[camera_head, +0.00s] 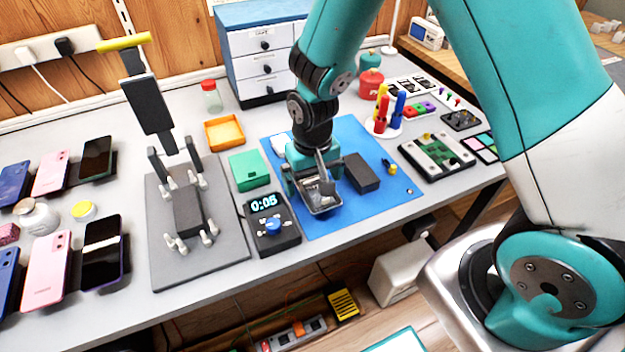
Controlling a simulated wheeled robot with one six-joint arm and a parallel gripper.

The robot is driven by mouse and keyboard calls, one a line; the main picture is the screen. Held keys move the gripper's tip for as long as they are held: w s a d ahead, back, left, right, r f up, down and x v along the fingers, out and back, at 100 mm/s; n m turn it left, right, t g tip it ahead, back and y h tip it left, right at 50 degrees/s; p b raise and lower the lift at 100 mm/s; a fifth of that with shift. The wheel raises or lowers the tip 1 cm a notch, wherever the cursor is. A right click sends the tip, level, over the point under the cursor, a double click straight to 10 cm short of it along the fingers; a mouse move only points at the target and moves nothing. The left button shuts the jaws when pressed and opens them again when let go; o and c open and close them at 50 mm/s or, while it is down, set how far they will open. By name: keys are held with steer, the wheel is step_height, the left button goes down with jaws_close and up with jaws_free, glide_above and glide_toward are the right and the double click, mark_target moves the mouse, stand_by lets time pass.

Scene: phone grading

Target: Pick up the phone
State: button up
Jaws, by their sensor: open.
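Several phones stand at the left of the table in the head view: two blue ones at the edge, a pink one (52,173) and a dark one (96,157) behind, another pink one (47,266) and a dark purple-edged one (103,252) in front. My gripper (318,200) is open, pointing down over the blue mat (290,222), far right of these phones. A grey metallic tray-like piece (325,207) shows at its fingers; I cannot tell if they touch it. No phone is clearly visible between the fingers.
A grey fixture (165,270) with pegs stands between the phones and a timer (272,228). A dark block (361,172) lies on the mat, right of my gripper. A drawer cabinet (262,68) stands behind.

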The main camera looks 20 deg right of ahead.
steer(key=shift+f, duration=0.1)
steer(key=shift+c, duration=0.2)
steer(key=c, duration=0.9)
